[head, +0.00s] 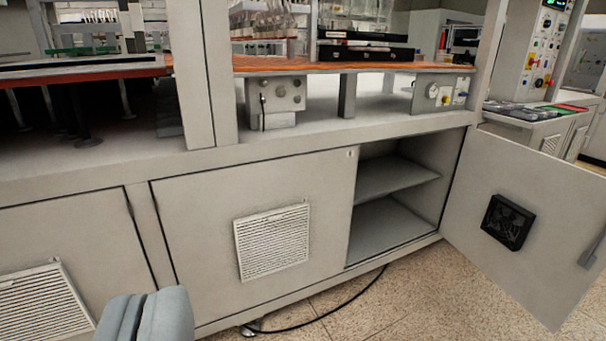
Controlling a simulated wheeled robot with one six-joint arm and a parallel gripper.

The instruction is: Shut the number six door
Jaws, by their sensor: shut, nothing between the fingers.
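One grey cabinet door (525,215) stands wide open on the right, hinged at the right side of its opening. A black square fan or vent (508,222) is on its visible inner face, and a handle-like piece (592,252) is near its outer edge. No number shows on it, so I cannot tell if it is number six. The open compartment (395,215) holds a shelf and looks empty. My gripper (150,312) is shut and empty at the lower left, in front of the closed doors and well apart from the open door.
A closed door with a louvred vent (271,242) is left of the opening, and another vented door (42,303) is at far left. A black cable (335,310) lies on the speckled floor (420,300). A control panel (535,50) stands at upper right.

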